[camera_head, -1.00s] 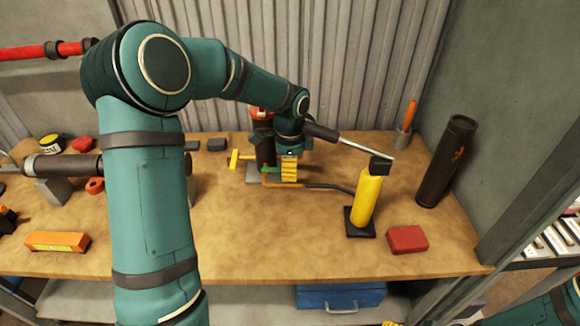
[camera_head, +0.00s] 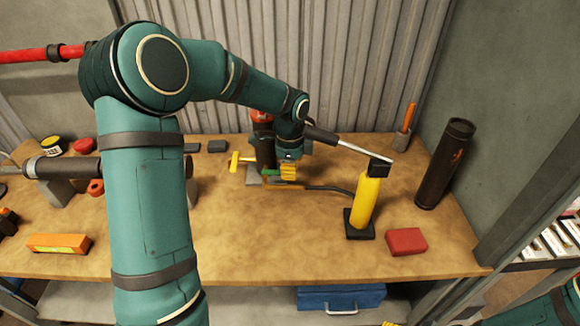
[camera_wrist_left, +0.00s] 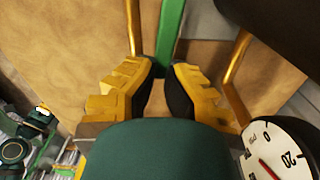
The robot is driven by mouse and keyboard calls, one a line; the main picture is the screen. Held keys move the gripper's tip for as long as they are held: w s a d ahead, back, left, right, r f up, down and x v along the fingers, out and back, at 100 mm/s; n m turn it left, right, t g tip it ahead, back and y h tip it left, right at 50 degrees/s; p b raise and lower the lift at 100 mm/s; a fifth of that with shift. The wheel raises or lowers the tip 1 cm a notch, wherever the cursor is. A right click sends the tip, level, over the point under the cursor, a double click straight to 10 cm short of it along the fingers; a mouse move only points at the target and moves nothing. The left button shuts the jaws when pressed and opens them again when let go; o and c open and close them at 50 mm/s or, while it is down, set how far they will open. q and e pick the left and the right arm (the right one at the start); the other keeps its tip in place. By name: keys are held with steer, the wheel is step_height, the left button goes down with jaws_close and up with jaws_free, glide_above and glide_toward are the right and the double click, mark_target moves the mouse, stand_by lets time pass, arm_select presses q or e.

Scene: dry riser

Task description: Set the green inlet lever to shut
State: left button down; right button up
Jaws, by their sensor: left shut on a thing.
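The green inlet lever (camera_head: 270,172) is a narrow bar low on the dark riser assembly at the middle of the bench. In the left wrist view the green lever (camera_wrist_left: 170,40) runs down from the top edge to between my yellow fingertips. My left gripper (camera_head: 287,171) is shut on the lever in the head view; its fingers (camera_wrist_left: 160,85) lie on both sides of it in the wrist view. The gripper body hides the lever's near part. Yellow tips at the bottom edge (camera_head: 390,323) look like my right gripper, mostly cut off.
A yellow lever (camera_head: 235,161) sticks out left of the riser. A dial gauge (camera_wrist_left: 282,150) is close beside the left fingers. A yellow cylinder (camera_head: 366,203) with a pump handle and a red block (camera_head: 406,241) stand to the right. The front middle of the bench is clear.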

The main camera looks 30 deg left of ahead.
arm_select(q)
steer(key=shift+s+d+f+m+p, duration=0.1)
steer(key=shift+s+d+m+p, duration=0.15)
steer(key=shift+s+m+p, duration=0.8)
steer(key=s+m+p, duration=0.1)
steer(key=m, duration=0.1)
steer(key=s+m+p, duration=0.1)
steer(key=m+p, duration=0.1)
steer(key=shift+s+m, duration=0.2)
steer(key=shift+m, duration=0.15)
steer(key=s+m+p, duration=0.1)
steer(key=m+p, duration=0.1)
steer(key=s+a+m+p, duration=0.1)
steer(key=m+p, duration=0.1)
steer(key=p, duration=0.1)
steer(key=s+a+m+p, duration=0.1)
steer(key=m+p, duration=0.1)
steer(key=m, duration=0.1)
steer(key=shift+s, duration=0.3)
steer(key=shift+s+a+f+m+p, duration=0.1)
steer(key=shift+s+a+m+p, duration=0.15)
steer(key=shift+m+p, duration=0.45)
steer(key=shift+s+a+f+m+p, duration=0.15)
steer(key=shift+a+m+p, duration=0.15)
steer(key=shift+m+p, duration=0.4)
arm_select(e)
step_height(320, 180, up, 16)
steer(key=w, duration=0.1)
steer(key=shift+w+d+t, duration=0.3)
steer(key=shift+w+d, duration=0.1)
